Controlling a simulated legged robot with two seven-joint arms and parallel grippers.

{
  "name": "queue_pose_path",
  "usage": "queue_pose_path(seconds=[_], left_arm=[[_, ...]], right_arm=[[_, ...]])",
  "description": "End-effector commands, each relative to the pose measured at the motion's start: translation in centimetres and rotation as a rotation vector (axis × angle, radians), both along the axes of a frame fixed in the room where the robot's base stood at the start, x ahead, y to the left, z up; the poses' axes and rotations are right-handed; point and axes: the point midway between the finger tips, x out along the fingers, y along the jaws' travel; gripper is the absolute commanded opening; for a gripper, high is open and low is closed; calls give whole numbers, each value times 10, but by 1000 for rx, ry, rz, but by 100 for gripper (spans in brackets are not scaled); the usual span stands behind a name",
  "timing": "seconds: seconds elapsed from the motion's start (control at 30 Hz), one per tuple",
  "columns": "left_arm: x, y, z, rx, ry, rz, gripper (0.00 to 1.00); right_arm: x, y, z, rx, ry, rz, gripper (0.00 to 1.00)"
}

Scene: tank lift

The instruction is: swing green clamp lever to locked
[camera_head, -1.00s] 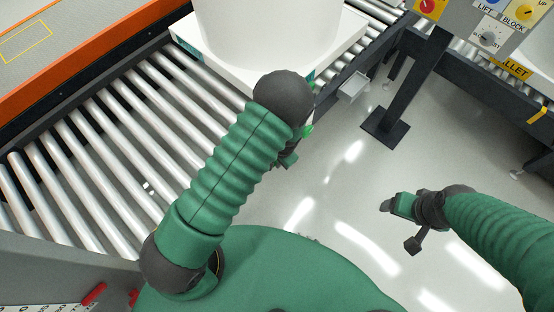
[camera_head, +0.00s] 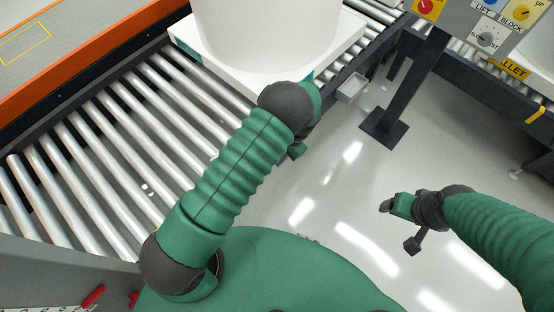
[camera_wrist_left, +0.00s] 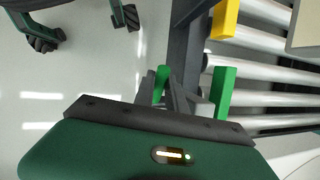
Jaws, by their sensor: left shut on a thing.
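My left gripper (camera_wrist_left: 178,95) is shut at the edge of the roller conveyor, below the pallet corner. In the left wrist view its narrow grey fingers are at a dark green bar, which I take to be the clamp lever (camera_wrist_left: 160,84). The palm hides the lever's lower end. A brighter green block (camera_wrist_left: 224,92) stands to the right, beside the rollers. In the head view my left wrist (camera_head: 300,105) hides the lever and most of the fingers. My right gripper (camera_head: 400,225) is open and empty over the floor at the right.
A white tank (camera_head: 265,30) stands on a white pallet (camera_head: 215,55) on the conveyor rollers (camera_head: 110,150). A control panel (camera_head: 480,25) on a dark post (camera_head: 415,90) is at upper right. A yellow block (camera_wrist_left: 224,18) is on the conveyor frame.

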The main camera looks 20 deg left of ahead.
Motion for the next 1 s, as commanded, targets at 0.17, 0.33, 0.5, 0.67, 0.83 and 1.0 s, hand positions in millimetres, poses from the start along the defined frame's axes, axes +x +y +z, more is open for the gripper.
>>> queue_pose_path(seconds=[0.17,0.33,0.5,0.67,0.83,1.0], left_arm=[[9,-3,-2,40,107,-3,0],[14,-5,1,72,194,-3,0],[16,-6,4,90,248,-2,0],[17,-6,7,98,271,-2,0],[18,-7,8,100,274,-2,0],[18,-7,8,98,273,-3,0]], right_arm=[[0,0,-21,0,0,0,75],[0,0,-37,0,0,0,75],[0,0,-47,0,0,0,75],[0,0,-50,0,0,0,75],[0,0,-50,0,0,0,75],[0,0,-49,0,0,0,75]])
